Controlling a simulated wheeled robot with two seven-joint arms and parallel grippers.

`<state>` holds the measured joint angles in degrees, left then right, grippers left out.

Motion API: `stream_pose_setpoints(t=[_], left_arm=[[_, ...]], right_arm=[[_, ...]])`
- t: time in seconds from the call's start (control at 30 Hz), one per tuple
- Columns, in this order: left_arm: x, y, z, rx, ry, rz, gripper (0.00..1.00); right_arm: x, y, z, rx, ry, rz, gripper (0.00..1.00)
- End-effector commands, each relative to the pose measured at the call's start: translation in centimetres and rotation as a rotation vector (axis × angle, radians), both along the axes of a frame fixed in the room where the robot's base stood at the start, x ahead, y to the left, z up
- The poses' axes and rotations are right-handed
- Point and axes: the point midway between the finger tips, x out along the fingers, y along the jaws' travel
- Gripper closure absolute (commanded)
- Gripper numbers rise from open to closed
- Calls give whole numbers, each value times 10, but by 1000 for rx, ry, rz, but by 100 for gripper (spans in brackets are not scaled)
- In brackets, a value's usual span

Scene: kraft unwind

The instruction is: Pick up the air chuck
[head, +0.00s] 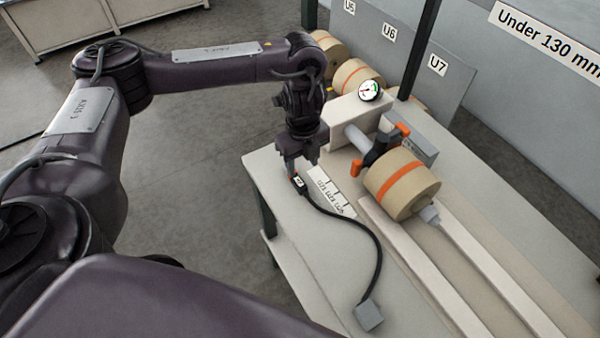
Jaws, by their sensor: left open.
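The air chuck (299,185) appears to be the small black piece with a pale label and an orange tip on the near left end of the bench top. A black hose (370,240) runs from it in a curve to a grey block (368,316) at the front. My left gripper (296,173) points down right above the air chuck, its jaws open. Its fingertips partly cover the chuck's far end, and I cannot tell whether they touch it. My right gripper is out of view.
A kraft roll (402,184) with an orange band sits on a shaft (356,137), beside a black-and-orange fitting (380,146). A gauge (370,91) stands behind. A white label strip (331,192) lies right of the chuck. Pale rails (450,272) run along the bench (320,262).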

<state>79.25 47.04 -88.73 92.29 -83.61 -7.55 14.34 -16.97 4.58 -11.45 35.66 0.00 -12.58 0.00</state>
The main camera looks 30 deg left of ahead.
Motion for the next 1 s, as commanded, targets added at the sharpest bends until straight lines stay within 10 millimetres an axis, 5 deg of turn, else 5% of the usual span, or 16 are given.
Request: stream_pose_setpoints(t=[0.63, 1.0], left_arm=[[-6, -2, -72, -1, 4, 0, 53], [-5, -1, -76, 1, 1, -1, 58]], right_arm=[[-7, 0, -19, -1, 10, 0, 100], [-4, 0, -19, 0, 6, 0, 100]])
